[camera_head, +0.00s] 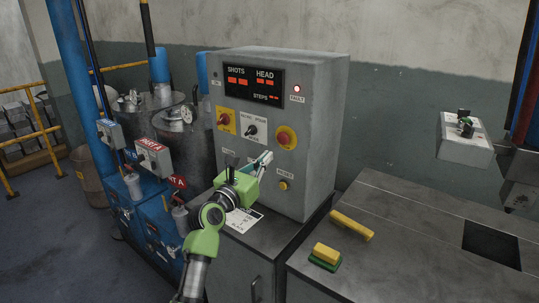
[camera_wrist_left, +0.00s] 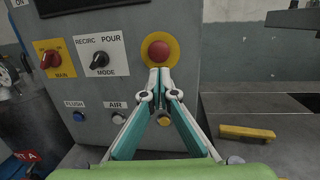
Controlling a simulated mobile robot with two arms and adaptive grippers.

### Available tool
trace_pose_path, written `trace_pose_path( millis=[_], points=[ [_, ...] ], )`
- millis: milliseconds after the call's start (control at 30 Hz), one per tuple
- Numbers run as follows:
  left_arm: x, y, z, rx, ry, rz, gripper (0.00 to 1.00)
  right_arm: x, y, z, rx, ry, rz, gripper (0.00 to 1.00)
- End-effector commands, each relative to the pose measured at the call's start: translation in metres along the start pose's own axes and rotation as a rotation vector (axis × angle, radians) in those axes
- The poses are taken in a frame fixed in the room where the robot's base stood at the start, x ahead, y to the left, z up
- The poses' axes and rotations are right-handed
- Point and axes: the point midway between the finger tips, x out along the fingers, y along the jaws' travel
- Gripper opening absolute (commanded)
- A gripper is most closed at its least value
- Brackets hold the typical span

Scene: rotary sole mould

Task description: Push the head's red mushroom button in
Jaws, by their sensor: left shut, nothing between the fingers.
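A red mushroom button (camera_head: 285,138) on a round yellow plate is on the front of the grey control cabinet (camera_head: 318,120). In the left wrist view the button (camera_wrist_left: 158,50) is at upper middle, its red cap uncovered. My left gripper (camera_head: 267,156) is shut and empty, in front of the cabinet, low and left of the button in the head view. In the left wrist view its fingertips (camera_wrist_left: 160,71) point up just below the red cap and overlap the lower part of the yellow plate (camera_wrist_left: 174,61). I cannot tell whether they touch. My right gripper is not in view.
A red main switch (camera_head: 225,119) and a black mode knob (camera_head: 252,130) sit left of the button. A yellow button (camera_head: 284,185) is below. A red fault lamp (camera_head: 297,89) is lit. A yellow bar (camera_head: 351,225) lies on the bench to the right.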

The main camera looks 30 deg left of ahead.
Motion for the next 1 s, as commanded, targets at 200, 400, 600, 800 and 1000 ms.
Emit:
trace_pose_path(
  millis=[200,400,600,800,1000],
  points=[
    [-0.036,0.001,-0.002,0.001,0.000,0.002,0.00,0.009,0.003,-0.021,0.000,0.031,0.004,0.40],
    [-0.051,0.000,-0.001,0.000,0.000,0.000,0.00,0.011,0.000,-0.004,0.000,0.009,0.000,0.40],
    [-0.052,0.000,0.000,0.000,0.001,0.000,0.00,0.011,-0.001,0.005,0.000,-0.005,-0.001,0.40],
    [-0.052,0.000,0.000,0.000,0.001,0.001,0.00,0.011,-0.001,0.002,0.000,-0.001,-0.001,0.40],
    [-0.052,-0.001,-0.001,0.008,0.004,-0.001,0.00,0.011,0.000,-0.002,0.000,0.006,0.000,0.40]
  ],
)
